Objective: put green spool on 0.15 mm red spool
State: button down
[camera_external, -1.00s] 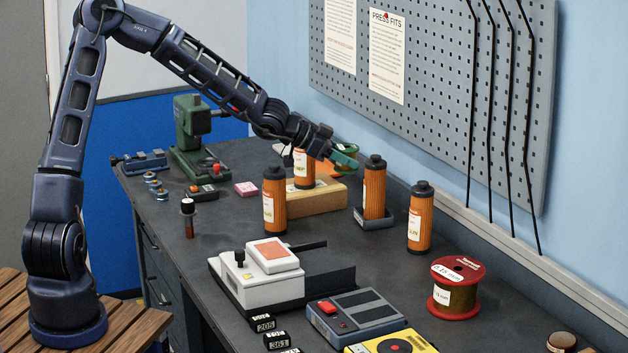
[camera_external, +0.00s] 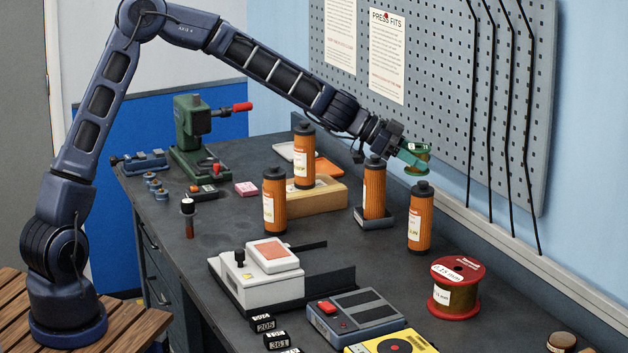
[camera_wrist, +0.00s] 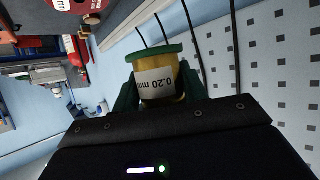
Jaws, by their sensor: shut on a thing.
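My gripper (camera_external: 408,158) is shut on the green spool (camera_external: 417,158), which has green flanges and copper-coloured wire. The gripper holds it in the air above the back of the bench, near the pegboard. In the wrist view the green spool (camera_wrist: 162,80) sits between the fingers, and its label reads 0.20 mm. The red spool (camera_external: 456,287) stands upright on the bench at the right, with a 0.15 mm label on its top flange. It is below and to the right of my gripper, well apart from it. A red flange with a white label (camera_wrist: 70,4) shows at the wrist view's top left.
The pegboard (camera_external: 440,90) is close behind. A grey device (camera_external: 355,318) and a yellow meter (camera_external: 392,343) lie left of the red spool.

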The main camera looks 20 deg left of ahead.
aim_at(462, 271)
jog(key=s+d+r+m+g, duration=0.3)
jog(key=s+d+r, duration=0.1)
jog(key=s+d, duration=1)
jog(key=f, duration=1.9)
jog(key=shift+w+a+f, duration=0.1)
jog(key=shift+a+f, duration=0.1)
jog(key=shift+f, duration=0.1)
jog(key=c, duration=0.8)
grip_release()
jog(key=shift+o, duration=0.2)
jog(key=v, duration=1.2)
